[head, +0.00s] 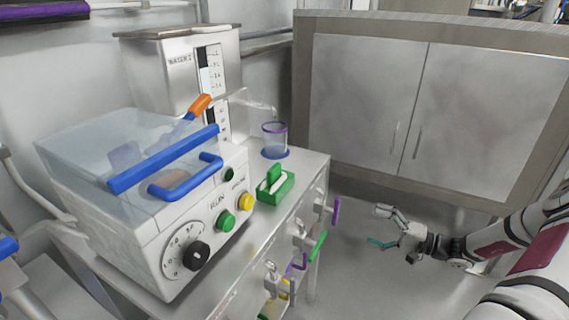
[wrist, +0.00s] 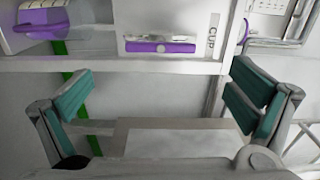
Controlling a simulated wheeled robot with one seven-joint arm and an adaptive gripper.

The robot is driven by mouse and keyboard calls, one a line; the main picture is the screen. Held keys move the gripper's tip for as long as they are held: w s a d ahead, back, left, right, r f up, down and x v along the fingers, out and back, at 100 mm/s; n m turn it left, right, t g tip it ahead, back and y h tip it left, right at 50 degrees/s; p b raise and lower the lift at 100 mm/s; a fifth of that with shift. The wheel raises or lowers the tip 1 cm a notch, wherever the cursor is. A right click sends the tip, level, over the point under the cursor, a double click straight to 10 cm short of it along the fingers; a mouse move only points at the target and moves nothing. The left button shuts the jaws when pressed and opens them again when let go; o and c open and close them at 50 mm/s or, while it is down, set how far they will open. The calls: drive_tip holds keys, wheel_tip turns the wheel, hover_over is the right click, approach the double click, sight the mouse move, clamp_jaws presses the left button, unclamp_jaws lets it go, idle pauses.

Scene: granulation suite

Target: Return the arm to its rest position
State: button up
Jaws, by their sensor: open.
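My gripper (head: 379,228) is at the lower right in the head view, held out in the air over the floor, to the right of the bench and apart from it. In the wrist view my gripper (wrist: 160,105) shows its two teal-padded fingers spread wide at left and right, with nothing between them. My arm comes in from the right edge of the head view.
A white machine (head: 150,245) with a clear lid and blue handles stands on the bench (head: 312,162). Behind it is a steel water dispenser (head: 180,75); a clear cup (head: 274,138) and a green holder (head: 276,186) stand nearby. A grey cabinet (head: 365,100) closes off the back.

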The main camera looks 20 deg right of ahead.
drive_tip(key=s+a+r+n+g, duration=0.2)
drive_tip(key=a+r+n+g, duration=0.5)
drive_tip(key=a+r+g, duration=0.75)
drive_tip(key=s+a+r+n+g+h, duration=0.1)
drive_tip(key=s+a+r+h, duration=0.2)
drive_tip(key=s+a+r, duration=0.3)
drive_tip(key=s+a+r+n+g+h, duration=0.1)
drive_tip(key=s+a+r+h, duration=0.2)
drive_tip(key=a, duration=0.5)
drive_tip(key=s+a+r+n+t+h, duration=0.1)
drive_tip(key=s+r+t+h, duration=0.15)
drive_tip(key=s, duration=0.65)
drive_tip(key=s+a+r+t+h, duration=0.1)
drive_tip(key=s+r+h, duration=0.15)
drive_tip(key=s, duration=0.65)
wheel_tip(320, 180, up, 22)
drive_tip(key=t+p, duration=0.3)
drive_tip(key=p, duration=1.8)
drive_tip(key=shift+w+f, duration=0.15)
drive_tip(key=shift+w, duration=0.15)
